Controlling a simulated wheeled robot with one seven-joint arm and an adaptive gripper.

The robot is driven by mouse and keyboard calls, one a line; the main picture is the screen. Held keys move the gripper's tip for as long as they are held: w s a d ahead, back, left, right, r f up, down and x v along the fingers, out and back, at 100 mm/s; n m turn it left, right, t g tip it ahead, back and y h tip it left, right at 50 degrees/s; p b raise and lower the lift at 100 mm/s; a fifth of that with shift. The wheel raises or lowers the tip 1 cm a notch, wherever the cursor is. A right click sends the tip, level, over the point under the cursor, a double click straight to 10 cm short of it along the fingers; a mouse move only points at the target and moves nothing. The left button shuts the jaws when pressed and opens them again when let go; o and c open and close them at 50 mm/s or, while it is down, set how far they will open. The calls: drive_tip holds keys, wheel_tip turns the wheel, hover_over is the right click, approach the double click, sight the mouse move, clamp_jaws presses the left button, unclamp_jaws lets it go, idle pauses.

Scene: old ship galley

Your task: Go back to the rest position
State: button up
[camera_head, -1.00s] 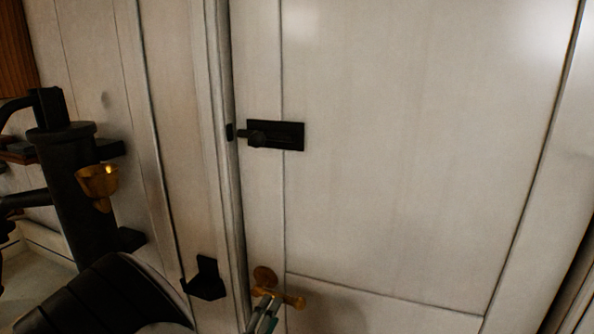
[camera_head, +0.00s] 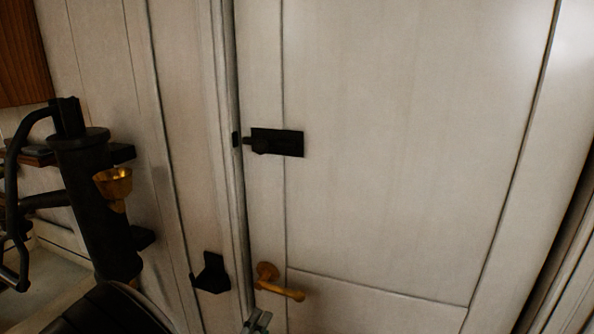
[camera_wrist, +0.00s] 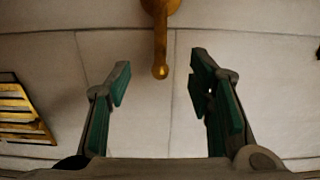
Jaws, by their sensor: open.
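My gripper (camera_wrist: 160,82) is open and empty in the wrist view, its two green-padded fingers spread apart. The brass door handle (camera_wrist: 160,40) shows beyond the fingertips, between them and apart from them. In the head view only a tip of my gripper (camera_head: 257,321) shows at the bottom edge, just below the brass door handle (camera_head: 279,284). The handle is on the white door (camera_head: 400,180), at its left side. The rest of my gripper is out of the head view.
A black sliding bolt (camera_head: 277,142) sits on the door above the handle. A black bracket (camera_head: 210,273) is on the frame to the left. A black cylindrical fixture (camera_head: 90,200) with a brass cup (camera_head: 114,184) stands at the far left.

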drive_tip(key=w+r+n+g+y+b, duration=0.1)
drive_tip(key=w+r+n+g+y, duration=0.35)
drive_tip(key=w+r, duration=0.5)
drive_tip(key=s+d+r+n+g+y+b, duration=0.1)
drive_tip(key=d+r+n+g+y, duration=0.4)
drive_tip(key=r, duration=0.6)
drive_tip(key=s+d+r+n+b, duration=0.1)
drive_tip(key=s+d+r+n, duration=0.65)
drive_tip(key=s+d, duration=0.35)
drive_tip(key=s+d+f+n+g+h+b, duration=0.1)
drive_tip(key=s+d+n+g+h, duration=0.1)
drive_tip(key=s+d, duration=0.9)
drive_tip(key=s+n+h, duration=0.1)
drive_tip(key=s+n, duration=0.1)
drive_tip(key=s, duration=0.1)
drive_tip(key=shift+s+d+n+h, duration=0.25)
drive_tip(key=shift+s+n+h, duration=0.1)
drive_tip(key=shift+s+n, duration=0.05)
